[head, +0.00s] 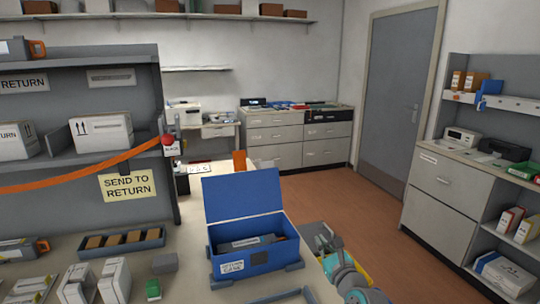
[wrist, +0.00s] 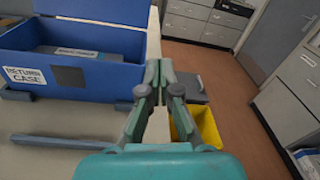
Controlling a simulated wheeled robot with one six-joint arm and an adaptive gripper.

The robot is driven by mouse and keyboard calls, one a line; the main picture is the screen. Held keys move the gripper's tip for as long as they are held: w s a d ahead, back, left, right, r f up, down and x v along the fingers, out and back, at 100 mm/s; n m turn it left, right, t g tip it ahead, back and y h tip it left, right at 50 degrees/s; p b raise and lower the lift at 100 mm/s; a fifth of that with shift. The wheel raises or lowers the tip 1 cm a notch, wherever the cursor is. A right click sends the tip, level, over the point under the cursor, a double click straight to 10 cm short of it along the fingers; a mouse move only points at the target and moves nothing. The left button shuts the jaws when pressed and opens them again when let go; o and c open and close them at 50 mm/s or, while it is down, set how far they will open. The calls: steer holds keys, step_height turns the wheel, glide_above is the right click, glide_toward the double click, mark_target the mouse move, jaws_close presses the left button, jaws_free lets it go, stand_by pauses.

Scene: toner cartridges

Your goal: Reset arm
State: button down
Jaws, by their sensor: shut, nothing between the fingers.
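My gripper (wrist: 159,72) is shut and empty in the wrist view, its fingers pointing away over the table's right edge. In the head view my teal arm shows at the bottom, to the right of the blue return case. The return case (head: 228,268) stands on the table with its lid (head: 243,196) open upright. A dark grey toner cartridge (head: 268,240) lies inside it; part of it also shows in the wrist view (wrist: 88,53). In the wrist view the case (wrist: 105,75) is left of my gripper, apart from it.
A grey shelf with a "SEND TO RETURN" sign (head: 128,185) and an orange strap (head: 80,180) stands at the left. White boxes (head: 115,281) and a small green box (head: 153,289) are on the table. A yellow bin (wrist: 207,124) is below the table's right edge. Brown floor (head: 350,205) is open beyond.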

steer(key=s+f+n, duration=0.2)
steer(key=s+f, duration=0.2)
steer(key=s+d+f+n+h, duration=0.1)
steer(key=s+f+n, duration=0.1)
steer(key=s+f, duration=0.3)
steer(key=s+f+n+h, duration=0.1)
steer(key=s+f, duration=0.4)
steer(key=shift+s+d+f+n, duration=0.15)
steer(key=shift+s+d+n, duration=0.1)
steer(key=shift+n, duration=0.15)
steer(key=s+d+f+n+h, duration=0.15)
steer(key=s+n, duration=0.25)
steer(key=s, duration=0.5)
steer(key=s+f+n+g, duration=0.1)
steer(key=s+f+n, duration=0.25)
steer(key=s, duration=0.55)
steer(key=s+f+n+h, duration=0.15)
steer(key=s+n, duration=0.25)
steer(key=s, duration=0.5)
steer(key=s+r+n, duration=0.4)
steer(key=s+n, duration=0.2)
steer(key=s, duration=0.4)
steer(key=s+r+n+g, duration=0.1)
steer(key=s+r+n, duration=0.3)
steer(key=s+n, duration=0.3)
steer(key=s, duration=0.4)
steer(key=shift+d, duration=0.2)
